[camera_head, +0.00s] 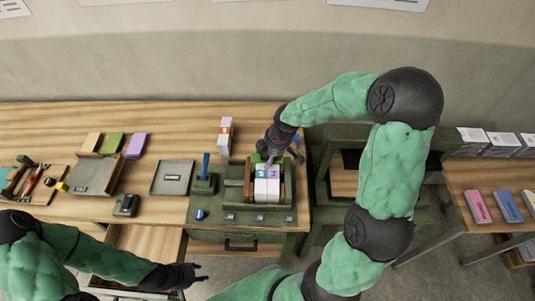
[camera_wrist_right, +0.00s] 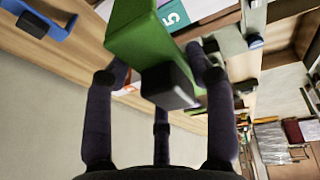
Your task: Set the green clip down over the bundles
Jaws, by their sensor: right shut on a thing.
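The green clip (camera_wrist_right: 140,35) fills the top of the right wrist view. My right gripper (camera_wrist_right: 163,72) is shut on its dark grey block. In the head view my right gripper (camera_head: 279,143) is at the back end of the green press station, and a bit of the clip (camera_head: 257,160) shows below it. The white bundles (camera_head: 267,190) stand side by side in the station, with teal and purple numbered labels. A teal label with a 5 (camera_wrist_right: 173,16) shows beside the clip. Whether the clip touches the bundles is hidden. My left gripper (camera_head: 196,273) is empty and open, low at the front.
The station (camera_head: 229,207) has a blue-handled lever (camera_head: 206,166) at its left. A white-orange bundle (camera_head: 225,131) stands behind it. Trays and coloured blocks lie further left. A side table (camera_head: 459,207) at right holds more bundles and coloured blocks. An open drawer (camera_head: 142,241) is at front.

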